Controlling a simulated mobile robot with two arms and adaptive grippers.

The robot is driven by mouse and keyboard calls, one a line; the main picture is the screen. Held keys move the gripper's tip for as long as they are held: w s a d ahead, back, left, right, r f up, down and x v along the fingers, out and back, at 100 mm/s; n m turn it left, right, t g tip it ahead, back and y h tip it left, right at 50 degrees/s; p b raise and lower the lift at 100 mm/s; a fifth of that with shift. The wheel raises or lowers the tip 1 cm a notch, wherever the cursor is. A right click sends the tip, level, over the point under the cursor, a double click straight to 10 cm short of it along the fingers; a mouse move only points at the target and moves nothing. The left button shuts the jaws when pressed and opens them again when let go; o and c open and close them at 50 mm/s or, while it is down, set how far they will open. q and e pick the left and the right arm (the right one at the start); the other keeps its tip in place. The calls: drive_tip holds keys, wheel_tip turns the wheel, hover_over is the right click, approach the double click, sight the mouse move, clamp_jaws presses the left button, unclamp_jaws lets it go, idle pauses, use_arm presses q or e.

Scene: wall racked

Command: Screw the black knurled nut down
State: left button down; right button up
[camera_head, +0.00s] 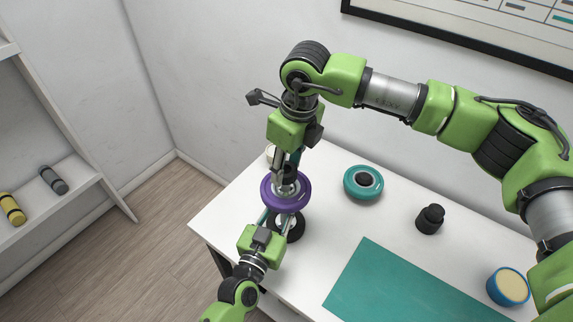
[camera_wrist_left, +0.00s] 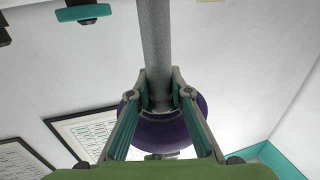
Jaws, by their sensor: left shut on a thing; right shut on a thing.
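A purple wheel (camera_head: 268,201) sits around an upright shaft at the table's left end, above a black round base (camera_head: 297,231). My right gripper (camera_head: 285,174) points down over the wheel's centre and is shut on a dark piece, apparently the black knurled nut, mostly hidden by the fingers. My left gripper (camera_head: 274,213) reaches in from below left, under the wheel. In the left wrist view its fingers (camera_wrist_left: 160,96) are shut on the grey shaft (camera_wrist_left: 153,40), with the purple wheel (camera_wrist_left: 150,136) beyond them. The threads are not visible.
On the white table (camera_head: 330,205) stand a teal wheel (camera_head: 351,191), a black stepped piece (camera_head: 431,219) and a blue-rimmed round container (camera_head: 509,286). A teal mat (camera_head: 395,290) lies at the front. A shelf (camera_head: 75,190) stands at left. My right arm spans above the table.

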drive_tip(key=shift+f, duration=0.85)
drive_tip(key=shift+f, duration=0.6)
